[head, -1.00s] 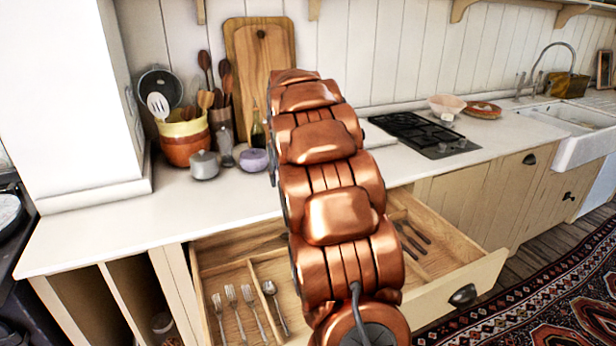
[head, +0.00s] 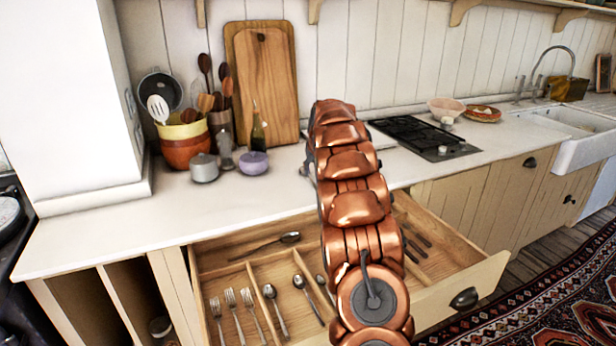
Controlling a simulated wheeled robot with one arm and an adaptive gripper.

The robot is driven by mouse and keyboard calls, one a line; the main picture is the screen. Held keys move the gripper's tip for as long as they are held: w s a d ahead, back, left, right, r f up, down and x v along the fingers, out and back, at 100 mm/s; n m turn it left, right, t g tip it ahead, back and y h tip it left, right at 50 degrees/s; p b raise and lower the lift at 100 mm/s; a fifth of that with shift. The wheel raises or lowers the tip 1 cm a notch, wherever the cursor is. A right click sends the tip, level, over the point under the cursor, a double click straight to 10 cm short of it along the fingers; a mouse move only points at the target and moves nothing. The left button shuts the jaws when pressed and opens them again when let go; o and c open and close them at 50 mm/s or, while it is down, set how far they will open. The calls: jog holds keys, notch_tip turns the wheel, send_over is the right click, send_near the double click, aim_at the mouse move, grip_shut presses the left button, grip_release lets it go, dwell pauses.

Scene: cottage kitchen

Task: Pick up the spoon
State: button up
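Several spoons lie in the open drawer (head: 487,282). One large spoon (head: 289,238) lies crosswise in the back compartment, its handle toward the left. A spoon (head: 271,293) lies in a front compartment beside the forks. Another spoon (head: 301,284) lies in the compartment to its right, and a further one (head: 321,281) is partly covered by my arm. I cannot tell which spoon is meant. My copper arm rises in front of the drawer and counter. My gripper is hidden behind it; a small grey part shows at its left edge, but I cannot make out fingers.
Forks (head: 231,299) fill the left front compartment; dark-handled utensils (head: 417,237) lie at the drawer's right. On the counter stand a utensil pot (head: 185,148), a grey pot (head: 204,168), a purple pot (head: 253,163) and a hob (head: 425,137). The front-left counter is clear.

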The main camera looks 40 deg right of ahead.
aim_at(311, 180)
jog(key=shift+p+x, duration=0.8)
jog(key=shift+x, duration=1.75)
jog(key=shift+a, duration=0.1)
jog(key=shift+c, duration=0.2)
grip_shut()
